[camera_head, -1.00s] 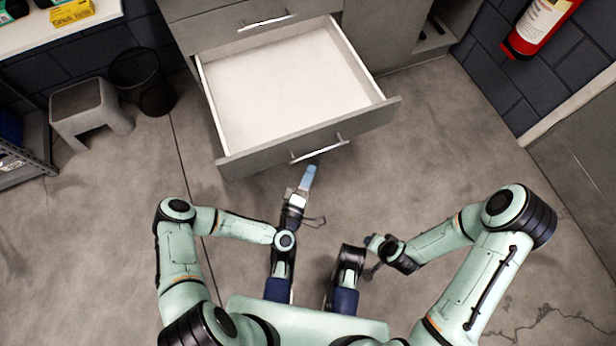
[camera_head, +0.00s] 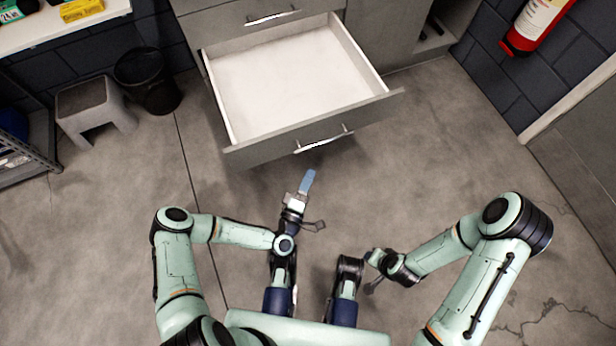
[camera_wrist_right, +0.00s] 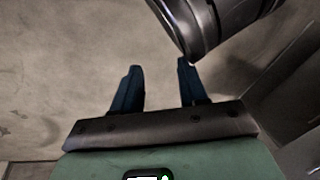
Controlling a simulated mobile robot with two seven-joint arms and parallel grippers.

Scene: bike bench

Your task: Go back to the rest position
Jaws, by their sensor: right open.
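My left gripper (camera_head: 307,182) points up the picture in the head view, in front of the open drawer and apart from its handle. I see its light blue finger nearly edge-on, so I cannot tell whether it is open or shut; nothing shows in it. My right arm is folded in at the lower right, and its gripper is mostly hidden there. In the right wrist view my right gripper (camera_wrist_right: 158,82) has its two dark blue fingers well apart, with nothing between them and bare floor beyond.
The drawer (camera_head: 232,159) of the grey cabinet is pulled out and empty. A grey stool (camera_head: 92,105) and a black bin (camera_head: 148,82) stand at the left. A red fire extinguisher (camera_head: 520,42) hangs at the upper right. The concrete floor around my arms is clear.

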